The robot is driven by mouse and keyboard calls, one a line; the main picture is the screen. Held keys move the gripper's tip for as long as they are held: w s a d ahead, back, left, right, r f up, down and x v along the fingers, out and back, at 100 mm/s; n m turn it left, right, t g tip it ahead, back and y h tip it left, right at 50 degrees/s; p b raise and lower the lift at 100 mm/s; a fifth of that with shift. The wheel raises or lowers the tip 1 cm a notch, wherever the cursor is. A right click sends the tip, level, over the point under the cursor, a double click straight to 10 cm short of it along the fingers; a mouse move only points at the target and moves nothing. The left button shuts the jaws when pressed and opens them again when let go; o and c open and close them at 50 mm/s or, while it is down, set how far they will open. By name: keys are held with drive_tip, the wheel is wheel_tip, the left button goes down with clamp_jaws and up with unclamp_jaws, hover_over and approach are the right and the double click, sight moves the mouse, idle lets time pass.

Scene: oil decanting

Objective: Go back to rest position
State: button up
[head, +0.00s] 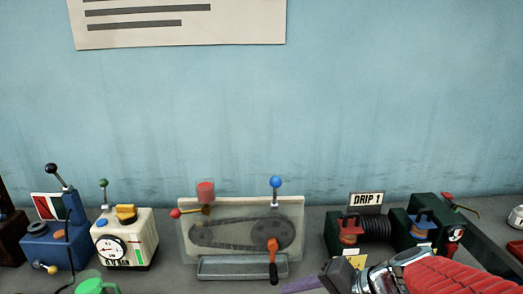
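My gripper (342,273) is at the lower right, at the end of my arm with its red sleeve and silver wrist. It is low in front of the bench, in front of the green DRIP 1 device (334,236). Its fingers are small, dark and partly cut off by the lower edge, so I cannot tell whether they are open or shut. A purple strip (300,285) shows just left of it; I cannot tell whether the gripper touches it.
A green object (95,286) is at the lower left.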

drive_tip(key=s+d+r+n+t+h, duration=0.1)
drive_tip(key=s+d+r+n+h, duration=0.3)
drive_tip(key=s+d+n+h, duration=0.2)
drive_tip(key=shift+s+d+r+h, duration=0.4)
drive_tip(key=shift+s+h, duration=0.6)
drive_tip(key=shift+s, duration=0.5)
